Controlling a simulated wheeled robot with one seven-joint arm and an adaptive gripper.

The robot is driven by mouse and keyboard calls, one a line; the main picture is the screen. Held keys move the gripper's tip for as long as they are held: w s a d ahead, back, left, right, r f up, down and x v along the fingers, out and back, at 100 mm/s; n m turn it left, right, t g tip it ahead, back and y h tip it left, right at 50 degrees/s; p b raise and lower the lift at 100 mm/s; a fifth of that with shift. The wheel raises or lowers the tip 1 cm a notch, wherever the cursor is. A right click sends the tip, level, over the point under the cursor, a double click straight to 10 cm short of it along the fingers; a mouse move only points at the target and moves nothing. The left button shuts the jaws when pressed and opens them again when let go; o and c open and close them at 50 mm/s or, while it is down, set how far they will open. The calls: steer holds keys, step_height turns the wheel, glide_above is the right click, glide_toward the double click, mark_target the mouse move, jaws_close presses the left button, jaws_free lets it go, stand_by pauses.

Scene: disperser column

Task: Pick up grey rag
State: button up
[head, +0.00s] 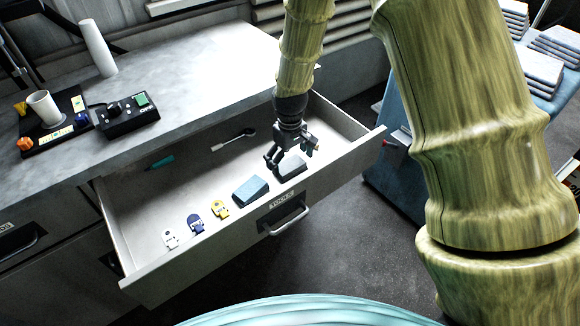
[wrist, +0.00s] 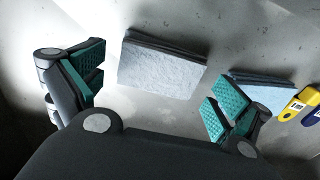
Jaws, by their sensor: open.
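The grey rag (head: 291,166) lies folded in the open drawer, near its front wall and right end. In the wrist view the grey rag (wrist: 160,66) lies flat between and just beyond the fingers, with its whole top face showing. My gripper (head: 290,155) is over the drawer, directly above the rag, and partly hides it in the head view. In the wrist view my gripper (wrist: 158,90) is open and empty, with a green-padded finger to either side. The exact height gap above the rag is hard to tell.
A blue folded rag (head: 250,189) lies close left of the grey one. Yellow (head: 220,209), dark blue (head: 195,222) and white (head: 170,238) tags lie further left. A brush-like tool (head: 234,139) lies behind. The drawer's front wall (head: 250,234) and right wall (head: 340,121) are close.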

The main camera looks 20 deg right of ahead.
mark_target(290, 165)
steer(key=shift+f, duration=0.45)
steer(key=c, duration=0.8)
steer(key=shift+r, duration=5.05)
